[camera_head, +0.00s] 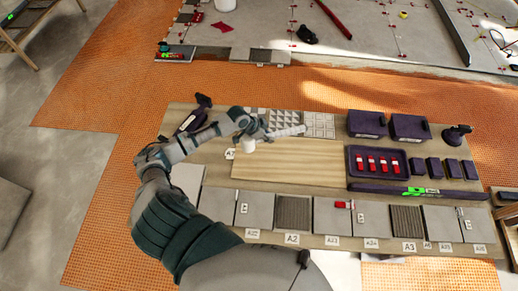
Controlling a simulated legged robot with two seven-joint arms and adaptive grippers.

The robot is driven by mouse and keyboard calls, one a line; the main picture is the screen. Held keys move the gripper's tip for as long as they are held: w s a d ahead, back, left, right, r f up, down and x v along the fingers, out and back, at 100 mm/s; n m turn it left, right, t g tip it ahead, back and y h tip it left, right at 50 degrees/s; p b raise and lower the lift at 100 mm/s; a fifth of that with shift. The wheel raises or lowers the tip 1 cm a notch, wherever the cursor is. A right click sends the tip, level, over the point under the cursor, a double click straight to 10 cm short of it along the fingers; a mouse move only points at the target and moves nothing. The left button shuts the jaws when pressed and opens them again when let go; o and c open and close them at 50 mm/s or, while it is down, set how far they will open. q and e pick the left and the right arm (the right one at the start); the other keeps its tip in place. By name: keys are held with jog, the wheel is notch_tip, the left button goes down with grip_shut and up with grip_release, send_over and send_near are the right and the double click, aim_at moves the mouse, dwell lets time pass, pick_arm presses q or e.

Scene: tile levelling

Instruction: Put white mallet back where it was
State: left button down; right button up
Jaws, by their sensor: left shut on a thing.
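My left gripper (258,130) reaches in over the back left of the wooden work board (290,182). It is shut on the white mallet (288,131), whose pale bar points right, over patterned tile samples. A white rounded end shows just below the gripper and seems part of the mallet. My fingers partly hide the mallet, and I cannot tell whether it touches the board. My right gripper is not in view.
Several grey tiles with labels line the board's front edge. A dark tray with red pieces (378,161), two dark boxes (367,123) and a dark suction-cup-like tool (456,135) are at the right. A dark tool (192,120) lies left. The pale wood panel (290,160) is bare.

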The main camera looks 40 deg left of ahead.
pick_arm(q)
jog(key=f, duration=0.3)
jog(key=a+f, duration=0.1)
jog(key=f, duration=0.3)
jog(key=shift+a, duration=0.2)
jog(key=shift+f, duration=0.1)
jog(key=shift+d, duration=0.35)
jog(key=c, duration=1)
grip_release()
jog(key=shift+d, duration=0.15)
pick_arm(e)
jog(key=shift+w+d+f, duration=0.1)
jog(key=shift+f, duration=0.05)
pick_arm(q)
jog(key=shift+a, duration=0.2)
jog(key=shift+s+a+r, duration=0.15)
jog(key=shift+a+r, duration=0.1)
jog(key=shift+r, duration=0.05)
jog(key=v, duration=1.1)
jog(key=shift+s+r, duration=0.1)
jog(key=shift+r, duration=0.05)
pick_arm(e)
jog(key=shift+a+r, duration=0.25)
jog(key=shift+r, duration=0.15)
pick_arm(q)
jog(key=shift+r+p, duration=0.1)
jog(key=shift+p, duration=0.2)
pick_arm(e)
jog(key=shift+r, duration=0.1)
